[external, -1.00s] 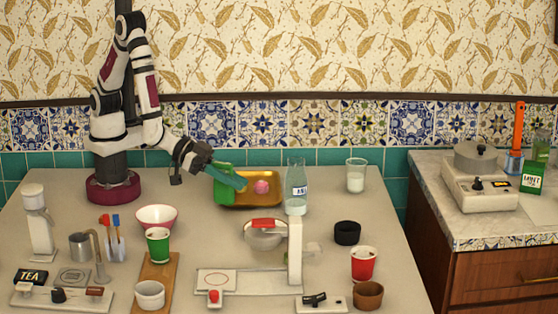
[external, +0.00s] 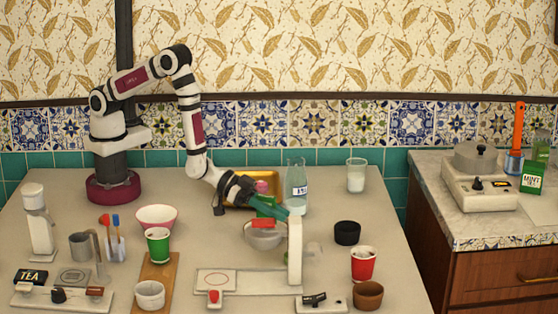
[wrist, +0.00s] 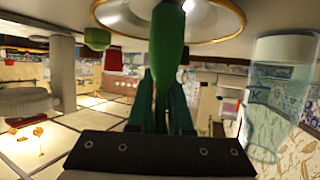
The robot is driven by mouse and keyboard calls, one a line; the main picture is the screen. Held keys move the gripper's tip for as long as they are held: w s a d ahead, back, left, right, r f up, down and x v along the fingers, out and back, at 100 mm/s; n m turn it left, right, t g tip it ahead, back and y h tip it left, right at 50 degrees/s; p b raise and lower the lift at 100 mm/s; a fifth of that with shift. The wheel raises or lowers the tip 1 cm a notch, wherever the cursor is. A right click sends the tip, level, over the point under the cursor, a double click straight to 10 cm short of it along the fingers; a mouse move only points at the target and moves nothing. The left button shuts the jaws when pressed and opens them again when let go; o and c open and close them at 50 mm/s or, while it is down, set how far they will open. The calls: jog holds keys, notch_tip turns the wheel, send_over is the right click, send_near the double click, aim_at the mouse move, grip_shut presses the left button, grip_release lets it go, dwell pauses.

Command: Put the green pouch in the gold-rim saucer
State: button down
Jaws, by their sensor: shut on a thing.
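My gripper (wrist: 164,92) is shut on the green pouch (wrist: 167,45), which stands upright between the teal fingers in the wrist view. The gold-rim saucer (wrist: 216,22) shows at the top of that view, beyond the far end of the pouch. Whether they touch is not clear. In the external view my gripper (external: 272,209) is in front of the gold tray, with part of the pouch (external: 263,205) beside the fingers. Below it is a pale round dish (external: 262,240) with a red piece above it; I cannot tell if this is the saucer.
The gold tray (external: 236,204) with a pink item (external: 263,187) lies behind my gripper. A clear bottle (external: 296,188) stands close on the right. A white upright stand (external: 295,255) rises in front. A white bowl (external: 156,216) and green cup (external: 158,246) are left.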

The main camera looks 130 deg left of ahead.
jog(key=c, duration=0.8)
grip_release()
jog(key=shift+f, duration=0.1)
jog(key=shift+c, duration=0.2)
jog(key=shift+s+d+r, duration=0.1)
jog(key=shift+r, duration=0.1)
jog(key=s+d+r+m+g+h, duration=0.2)
jog(key=s+d+r+m+g, duration=0.1)
jog(key=s+d+r, duration=0.4)
jog(key=s+d+r+m+g+h, duration=0.25)
jog(key=s+d, duration=0.35)
jog(key=s, duration=0.3)
jog(key=s+a+r+m+g, duration=0.1)
jog(key=s+r+m+g, duration=0.1)
jog(key=s, duration=0.9)
jog(key=s+r+m+g+y, duration=0.1)
jog(key=s+r+g, duration=0.4)
jog(key=s, duration=0.6)
jog(key=shift+s+a+r+m, duration=0.35)
jog(key=shift+r+m, duration=0.2)
jog(key=shift+m, duration=0.3)
